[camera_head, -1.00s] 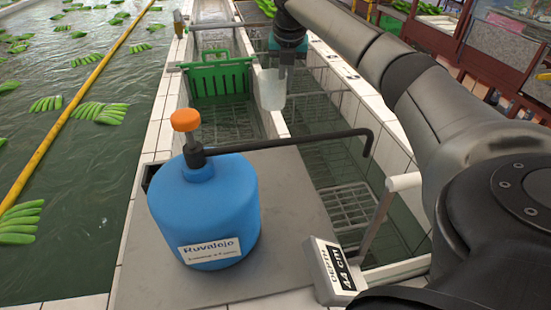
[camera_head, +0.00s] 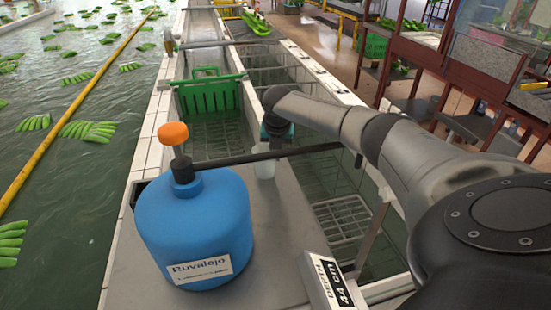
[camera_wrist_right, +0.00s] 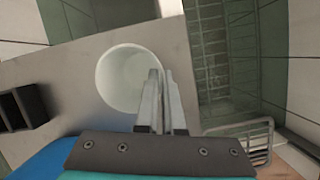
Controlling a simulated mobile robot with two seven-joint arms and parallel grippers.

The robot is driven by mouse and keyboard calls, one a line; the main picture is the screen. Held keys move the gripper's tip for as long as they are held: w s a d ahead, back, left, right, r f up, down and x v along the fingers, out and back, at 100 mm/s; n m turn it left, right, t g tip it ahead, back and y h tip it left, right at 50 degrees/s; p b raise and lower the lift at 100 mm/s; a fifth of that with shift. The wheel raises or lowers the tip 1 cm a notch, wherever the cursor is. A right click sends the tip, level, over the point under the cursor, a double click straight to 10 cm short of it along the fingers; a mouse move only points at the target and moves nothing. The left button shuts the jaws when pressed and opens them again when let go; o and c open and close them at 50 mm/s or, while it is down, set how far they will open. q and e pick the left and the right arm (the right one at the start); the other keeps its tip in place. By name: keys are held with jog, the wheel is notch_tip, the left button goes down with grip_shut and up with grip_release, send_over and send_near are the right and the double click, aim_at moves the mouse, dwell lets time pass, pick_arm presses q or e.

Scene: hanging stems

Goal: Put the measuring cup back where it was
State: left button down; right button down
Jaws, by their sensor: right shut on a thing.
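The measuring cup (camera_head: 264,170) is whitish and upright, just behind the black spout bar of the blue jug in the head view. My right gripper (camera_head: 272,146) comes down from above and is shut on the cup's wall. In the right wrist view the two fingers (camera_wrist_right: 160,90) pinch the rim of the round cup (camera_wrist_right: 118,80), whose inside looks empty. The cup is over the grey slab (camera_head: 285,230); I cannot tell whether it touches it. The bar partly hides the cup and fingertips. My left gripper is not in view.
The blue jug (camera_head: 195,225) with an orange knob (camera_head: 173,133) stands on the slab, its black bar (camera_head: 290,152) reaching right. A green crate (camera_head: 209,95) sits in the basin behind. A depth sign (camera_head: 335,283) is at front right. Open water lies left.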

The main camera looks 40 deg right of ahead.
jog(key=shift+f, duration=0.6)
jog(key=c, duration=1)
grip_release()
jog(key=shift+f, duration=0.1)
jog(key=shift+s+r, duration=0.1)
jog(key=shift+r, duration=0.4)
jog(key=p+v, duration=0.1)
jog(key=v, duration=1)
jog(key=shift+r+p, duration=0.1)
jog(key=shift+p, duration=0.3)
